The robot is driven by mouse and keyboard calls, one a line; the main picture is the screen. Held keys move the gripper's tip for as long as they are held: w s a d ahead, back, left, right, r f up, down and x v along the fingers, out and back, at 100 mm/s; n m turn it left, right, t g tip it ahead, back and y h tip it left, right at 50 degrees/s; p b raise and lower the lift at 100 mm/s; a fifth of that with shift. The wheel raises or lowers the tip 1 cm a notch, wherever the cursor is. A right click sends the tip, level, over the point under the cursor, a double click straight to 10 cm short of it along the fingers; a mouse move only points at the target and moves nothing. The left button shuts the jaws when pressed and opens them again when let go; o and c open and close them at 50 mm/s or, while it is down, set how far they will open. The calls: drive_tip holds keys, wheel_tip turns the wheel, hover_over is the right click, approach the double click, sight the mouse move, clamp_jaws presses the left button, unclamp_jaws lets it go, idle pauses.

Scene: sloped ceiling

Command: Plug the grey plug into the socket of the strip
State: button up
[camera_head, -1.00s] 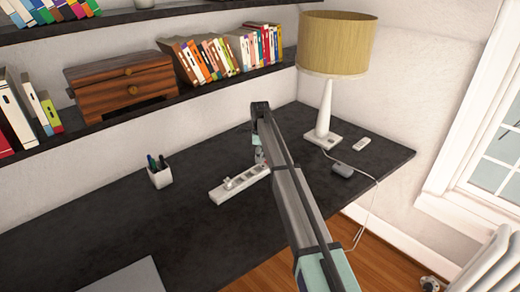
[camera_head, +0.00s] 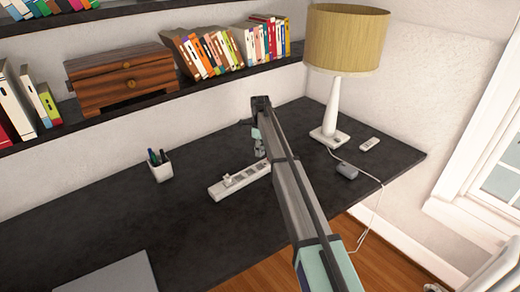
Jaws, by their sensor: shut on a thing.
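The white power strip (camera_head: 214,192) lies at a slant on the dark desk, left of my arm. A small pale piece stands up on its left part, and its right end comes close to my arm. My gripper (camera_head: 260,150) is low over the desk, just beyond the strip's right end, and partly hidden by my own arm. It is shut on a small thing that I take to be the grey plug. The plug cannot be made out clearly, and I cannot tell its tilt or whether it touches the strip.
A lamp (camera_head: 331,110) stands at the back right. A grey block (camera_head: 347,171) with a cord and a small white remote (camera_head: 369,144) lie near it. A pen cup (camera_head: 160,168) stands to the left. A bookshelf (camera_head: 205,83) overhangs the back. The desk's middle left is clear.

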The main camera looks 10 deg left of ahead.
drive_tip(key=shift+f, duration=0.1)
drive_tip(key=shift+f+b, duration=0.85)
drive_tip(key=shift+f, duration=1.75)
drive_tip(key=shift+f+b, duration=0.4)
drive_tip(key=shift+f, duration=1)
idle(0.4)
drive_tip(key=o, duration=1.2)
drive_tip(key=shift+o, duration=0.2)
wheel_tip(320, 180, up, 12)
